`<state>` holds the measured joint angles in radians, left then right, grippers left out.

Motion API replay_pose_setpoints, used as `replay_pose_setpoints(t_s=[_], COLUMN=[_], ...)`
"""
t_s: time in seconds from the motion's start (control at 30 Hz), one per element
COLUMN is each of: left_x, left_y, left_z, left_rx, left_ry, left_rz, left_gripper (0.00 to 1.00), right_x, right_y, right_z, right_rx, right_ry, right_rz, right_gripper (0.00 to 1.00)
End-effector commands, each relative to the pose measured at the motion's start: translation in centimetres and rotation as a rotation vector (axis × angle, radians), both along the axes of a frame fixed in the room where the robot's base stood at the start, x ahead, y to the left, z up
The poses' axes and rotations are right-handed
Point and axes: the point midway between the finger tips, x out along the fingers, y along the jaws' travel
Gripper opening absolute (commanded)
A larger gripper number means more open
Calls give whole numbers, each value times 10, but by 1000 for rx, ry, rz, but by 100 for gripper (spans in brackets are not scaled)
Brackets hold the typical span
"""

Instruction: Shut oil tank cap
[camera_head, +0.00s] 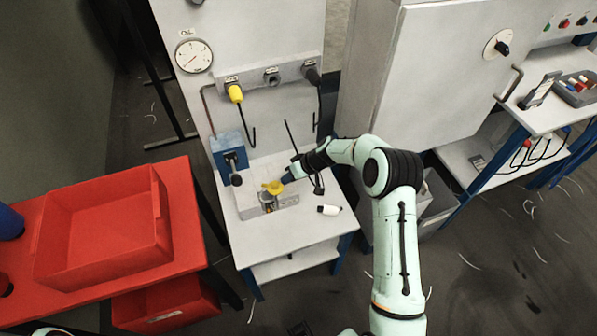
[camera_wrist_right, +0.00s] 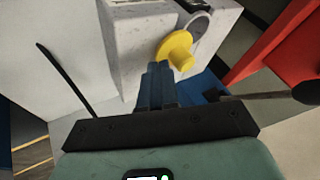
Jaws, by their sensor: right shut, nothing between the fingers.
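The yellow oil tank cap (camera_head: 272,187) stands tilted up at the grey filler opening (camera_head: 267,199) of the pale oil tank (camera_head: 287,200) on the small white table. In the right wrist view the cap (camera_wrist_right: 178,48) is a yellow disc with a knob, beside the ring of the opening (camera_wrist_right: 198,26); the tank (camera_wrist_right: 135,50) lies behind it. My right gripper (camera_head: 286,179) is right beside the cap in the head view. Its blue fingers (camera_wrist_right: 158,70) are shut and empty, their tips close to the cap's edge; I cannot tell whether they touch. My left gripper is out of view.
A black-knobbed lever on a blue block (camera_head: 229,152) stands left of the tank. A small white bottle (camera_head: 329,210) lies to the right on the table. The table's front (camera_head: 285,235) is clear. A red tray (camera_head: 105,225) is at left; a panel with a gauge (camera_head: 194,56) rises behind.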

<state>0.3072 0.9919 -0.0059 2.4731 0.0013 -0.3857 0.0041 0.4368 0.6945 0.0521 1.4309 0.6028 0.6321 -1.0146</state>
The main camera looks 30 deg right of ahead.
Motion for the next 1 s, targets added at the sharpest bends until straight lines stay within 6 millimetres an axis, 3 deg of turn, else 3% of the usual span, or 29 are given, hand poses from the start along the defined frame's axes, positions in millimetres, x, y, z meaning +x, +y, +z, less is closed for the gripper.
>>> replay_pose_setpoints(t_s=[0.5,1.0], left_x=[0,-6], left_y=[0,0], left_z=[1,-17], left_rx=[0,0], left_ry=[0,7], left_rz=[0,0], left_gripper=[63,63], right_x=[0,-6], right_y=[7,12], right_z=[0,-1], right_rx=[-1,0], right_ry=[0,1], right_rz=[-3,-83], right_gripper=[0,0])
